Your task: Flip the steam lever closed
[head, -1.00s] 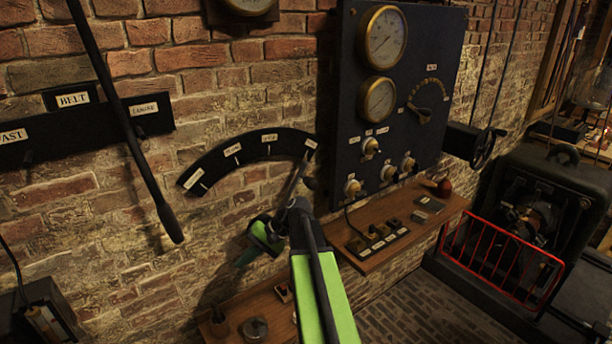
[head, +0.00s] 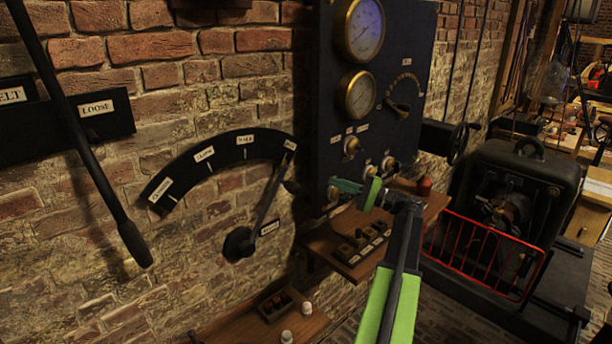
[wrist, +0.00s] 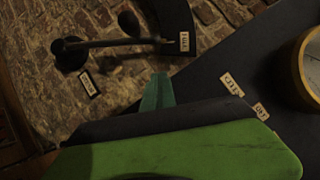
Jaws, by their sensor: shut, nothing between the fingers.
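The steam lever (head: 265,205) is a dark arm on a round pivot, standing out from the brick wall. It tilts up and right, with its end at the FULL mark of the black arc plate (head: 205,160); the closed label is at the plate's lower left end. The wrist view also shows the lever (wrist: 110,43), with its dark knob and the FULL label near its end. My gripper (head: 345,187) is shut and empty, to the right of the lever and apart from it, in front of the dark gauge panel's lower part. Its green fingertips (wrist: 157,92) point towards the wall.
The gauge panel (head: 385,110) with brass gauges and knobs stands right of the lever. A wooden shelf (head: 340,268) with small switches sits below. A long black belt lever (head: 90,160) hangs at left. A red guard (head: 480,255) fronts a machine at right.

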